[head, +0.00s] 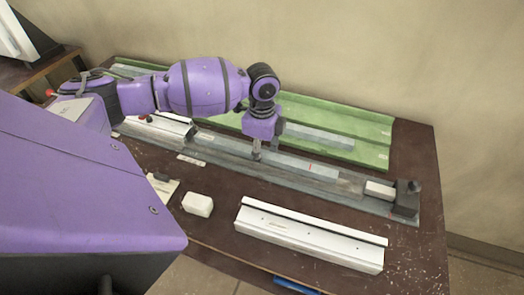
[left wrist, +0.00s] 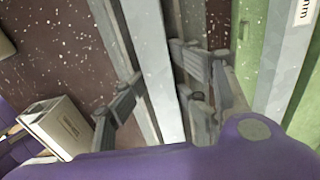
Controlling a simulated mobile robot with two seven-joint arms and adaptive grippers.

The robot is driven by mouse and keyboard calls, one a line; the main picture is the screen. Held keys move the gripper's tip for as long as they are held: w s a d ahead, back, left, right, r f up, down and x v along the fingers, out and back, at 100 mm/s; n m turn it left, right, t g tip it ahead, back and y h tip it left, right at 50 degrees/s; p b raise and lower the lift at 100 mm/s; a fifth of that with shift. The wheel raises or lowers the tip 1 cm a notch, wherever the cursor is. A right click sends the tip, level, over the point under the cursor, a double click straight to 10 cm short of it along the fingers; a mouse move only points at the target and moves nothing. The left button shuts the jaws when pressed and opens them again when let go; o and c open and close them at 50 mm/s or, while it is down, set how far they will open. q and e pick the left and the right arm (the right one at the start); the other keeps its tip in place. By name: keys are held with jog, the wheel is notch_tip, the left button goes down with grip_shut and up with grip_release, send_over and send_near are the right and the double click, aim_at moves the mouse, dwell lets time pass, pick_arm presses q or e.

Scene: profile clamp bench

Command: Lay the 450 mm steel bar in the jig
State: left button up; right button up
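The steel bar (head: 292,162), grey with a red mark, lies along the line of the long grey jig (head: 375,205). In the left wrist view the bar (left wrist: 155,60) runs between my left gripper's fingers, one finger against each side. In the head view my left gripper (head: 257,155) points down at the bar near its middle, from above. I cannot tell whether the bar rests fully on the jig floor. The arm hides part of the bar's left stretch. A dark end clamp (head: 406,198) with a light plunger stands at the jig's right end. My right gripper is out of view.
Behind the jig a green tray (head: 375,155) holds another grey bar (head: 320,137). In front lie a white profile (head: 310,238) and a small white block (head: 197,204). A wall stands behind the brown bench (head: 425,245). Bare bench shows at the right corner.

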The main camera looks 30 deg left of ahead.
pick_arm(q)
jog(key=shift+s+f, duration=0.2)
jog(key=shift+f, duration=0.05)
notch_tip(320, 180, up, 14)
jog(key=shift+w+f, duration=0.15)
jog(key=shift+f, duration=0.05)
jog(key=shift+f, duration=0.1)
dwell(0.4)
